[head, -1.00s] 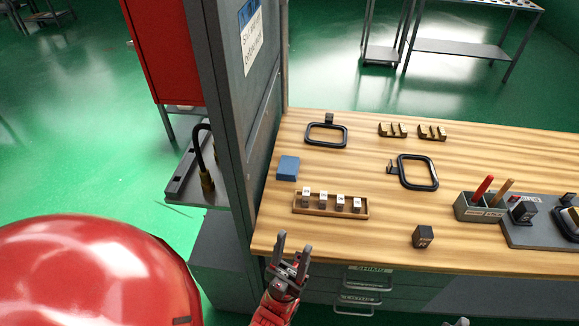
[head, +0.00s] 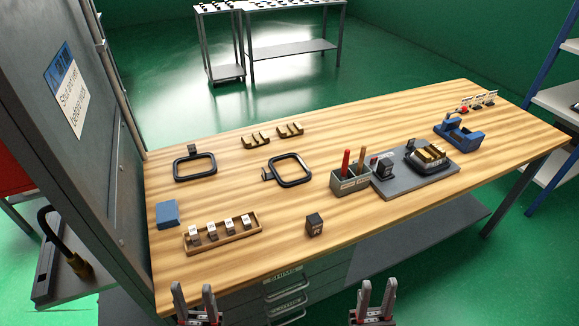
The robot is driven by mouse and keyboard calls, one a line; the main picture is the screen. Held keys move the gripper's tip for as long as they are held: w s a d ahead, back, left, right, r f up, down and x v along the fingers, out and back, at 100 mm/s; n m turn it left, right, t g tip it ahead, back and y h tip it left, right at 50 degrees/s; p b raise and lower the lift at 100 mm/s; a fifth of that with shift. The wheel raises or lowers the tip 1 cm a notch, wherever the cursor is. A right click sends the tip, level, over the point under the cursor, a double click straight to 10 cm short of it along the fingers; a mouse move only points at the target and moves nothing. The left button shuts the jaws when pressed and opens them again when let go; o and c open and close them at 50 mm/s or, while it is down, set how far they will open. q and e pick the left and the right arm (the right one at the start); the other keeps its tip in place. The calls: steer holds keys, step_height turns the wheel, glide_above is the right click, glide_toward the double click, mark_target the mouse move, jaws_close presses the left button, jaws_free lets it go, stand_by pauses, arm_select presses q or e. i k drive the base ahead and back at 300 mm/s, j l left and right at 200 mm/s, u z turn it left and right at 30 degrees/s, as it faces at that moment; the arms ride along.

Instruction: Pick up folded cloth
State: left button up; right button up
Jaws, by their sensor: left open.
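The folded cloth (head: 168,214) is most likely the small blue flat block near the left end of the wooden bench (head: 330,240). It lies flat, just behind the left end of a small wooden tray. My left gripper (head: 196,294) is open and empty at the front of the bench, below and a little right of the cloth, clear of it. My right gripper (head: 374,294) is at the bottom, right of centre. Its two fingers stand apart with nothing between them.
The tray (head: 222,232) holds several small labelled blocks. A dark cube (head: 314,225), black-framed rings (head: 289,170), a tool holder (head: 350,182) and a grey plate (head: 395,184) stand on the bench. A grey cabinet (head: 75,130) borders the left end. The front right of the bench top is clear.

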mark_target(168, 212)
steer(key=u, duration=1.15)
